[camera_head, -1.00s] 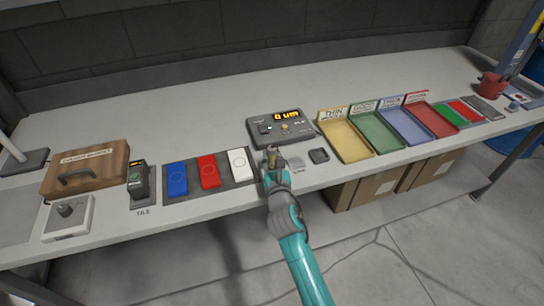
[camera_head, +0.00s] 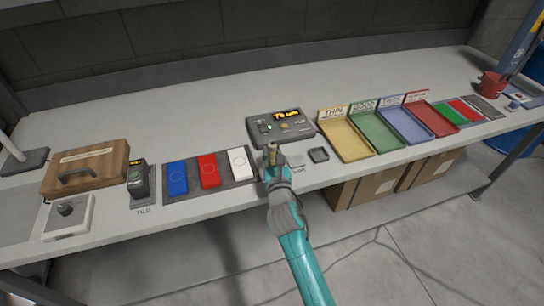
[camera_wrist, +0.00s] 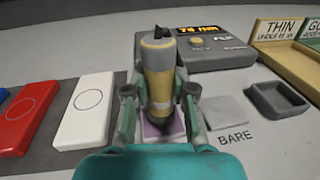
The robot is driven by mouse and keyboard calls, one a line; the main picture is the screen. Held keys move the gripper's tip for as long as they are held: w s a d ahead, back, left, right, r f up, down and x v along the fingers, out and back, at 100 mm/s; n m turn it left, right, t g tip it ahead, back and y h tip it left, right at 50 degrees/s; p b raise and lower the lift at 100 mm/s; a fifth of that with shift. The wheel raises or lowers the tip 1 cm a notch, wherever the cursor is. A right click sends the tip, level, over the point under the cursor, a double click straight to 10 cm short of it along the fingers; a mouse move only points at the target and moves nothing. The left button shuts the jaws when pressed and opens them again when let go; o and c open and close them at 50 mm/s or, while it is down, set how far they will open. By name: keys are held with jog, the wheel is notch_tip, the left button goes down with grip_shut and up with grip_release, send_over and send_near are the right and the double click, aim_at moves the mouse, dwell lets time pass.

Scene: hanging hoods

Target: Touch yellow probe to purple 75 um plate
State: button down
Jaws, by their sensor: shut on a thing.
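My gripper (camera_wrist: 160,92) is shut on the yellow probe (camera_wrist: 158,78), a yellow cylinder with a grey top, held about upright. The purple plate (camera_wrist: 151,131) lies directly under the probe in the wrist view, mostly covered by it. The probe's tip appears down on the plate, but the contact itself is hidden. In the head view my gripper (camera_head: 273,168) is at the bench's front edge, below the gauge. The gauge (camera_head: 280,127) has a lit orange display reading in the seventies of um; its last digit is blurred.
A grey bare plate (camera_wrist: 269,101) and a dark square holder (camera_wrist: 279,99) lie right of the probe. Blue, red and white (camera_head: 240,162) blocks lie on a dark mat to the left. Coloured trays (camera_head: 346,142) stand further right.

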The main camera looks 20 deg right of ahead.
aim_at(272, 144)
jog(key=shift+r, duration=2.85)
